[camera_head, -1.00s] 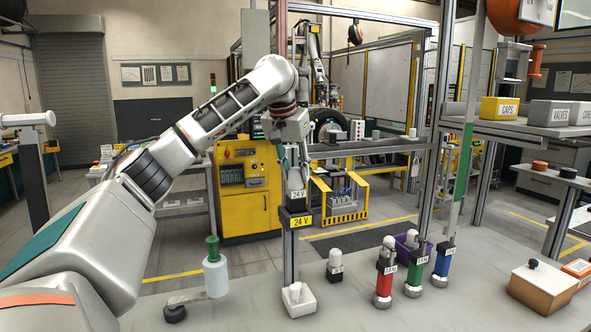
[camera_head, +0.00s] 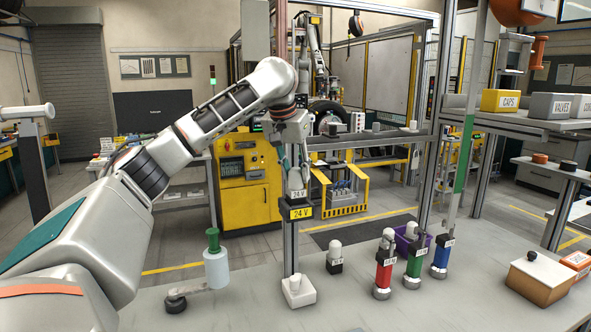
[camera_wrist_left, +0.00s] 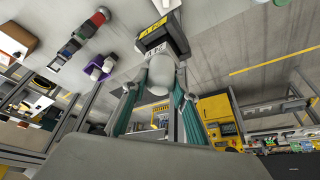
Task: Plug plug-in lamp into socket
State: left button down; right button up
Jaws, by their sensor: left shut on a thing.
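The plug-in lamp (camera_head: 297,192) is white with a rounded top and a 24 V label. My left gripper (camera_head: 297,172) is shut on it. The lamp is upright, directly over the black socket (camera_head: 296,204) with the yellow 24 V label on the post. Its lower end meets the socket's top in the head view; how deep it sits is hidden. In the left wrist view the lamp (camera_wrist_left: 160,76) is between the teal fingers of my gripper (camera_wrist_left: 158,100), with the socket (camera_wrist_left: 165,38) beyond it. My right gripper is not in view.
On the bench stand a spare white lamp (camera_head: 334,256) on a black base and red (camera_head: 384,272), green (camera_head: 414,262) and blue (camera_head: 441,256) units. A bottle with a green top (camera_head: 215,262) stands left of the post.

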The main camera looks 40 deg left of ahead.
pick_arm(q)
jog(key=shift+f, duration=0.35)
jog(key=c, duration=1.5)
grip_release()
jog(key=v, duration=1.2)
jog(key=shift+d+f, duration=0.1)
